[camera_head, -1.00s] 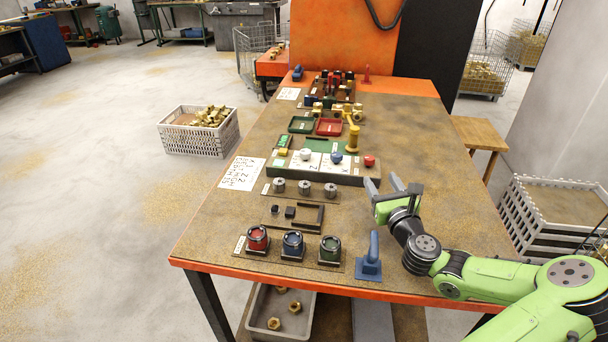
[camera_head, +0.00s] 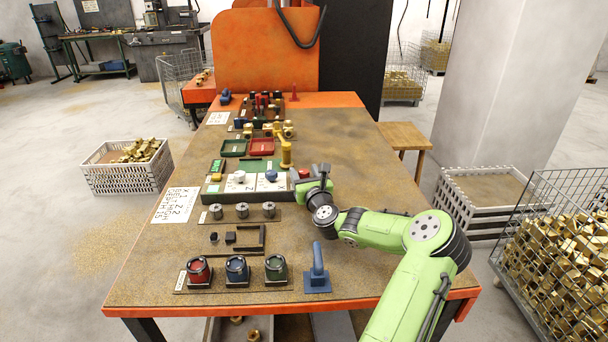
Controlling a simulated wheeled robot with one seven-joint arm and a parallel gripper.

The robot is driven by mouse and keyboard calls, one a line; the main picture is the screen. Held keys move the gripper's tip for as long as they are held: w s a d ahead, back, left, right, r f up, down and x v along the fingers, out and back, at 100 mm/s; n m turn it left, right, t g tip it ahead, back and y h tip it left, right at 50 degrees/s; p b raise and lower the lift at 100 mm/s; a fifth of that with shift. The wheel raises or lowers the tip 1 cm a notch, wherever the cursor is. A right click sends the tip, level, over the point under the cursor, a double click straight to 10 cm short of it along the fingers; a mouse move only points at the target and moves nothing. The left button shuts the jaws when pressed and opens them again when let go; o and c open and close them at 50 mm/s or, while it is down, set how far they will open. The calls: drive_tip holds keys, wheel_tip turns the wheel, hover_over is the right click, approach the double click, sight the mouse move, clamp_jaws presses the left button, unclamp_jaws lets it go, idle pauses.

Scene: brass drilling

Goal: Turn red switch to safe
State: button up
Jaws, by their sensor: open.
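My gripper (camera_head: 309,174) is open at that right end, close around or beside the red knob; contact cannot be told. It is well behind and right of the red switch.
A blue upright handle (camera_head: 318,268) stands right of the front row. Several grey knobs (camera_head: 242,210) and a dark bracket (camera_head: 249,240) lie between row and panel. The table's right half (camera_head: 365,160) is mostly clear.

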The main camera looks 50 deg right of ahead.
drive_tip(key=shift+w+d, duration=0.2)
drive_tip(key=shift+w, duration=0.05)
drive_tip(key=shift+c, duration=0.4)
drive_tip(key=c, duration=0.9)
drive_tip(key=n+y+p, duration=0.1)
drive_tip(key=n+t+y+p, duration=0.2)
drive_tip(key=y, duration=0.1)
drive_tip(key=shift+s+d+r, duration=0.1)
drive_tip(key=shift+d+r, duration=0.05)
drive_tip(key=shift+r, duration=0.1)
drive_tip(key=shift+f+n+t+y+p, duration=0.2)
drive_tip(key=shift+n+t+y+p, duration=0.45)
drive_tip(key=shift+y, duration=0.65)
drive_tip(key=o, duration=1)
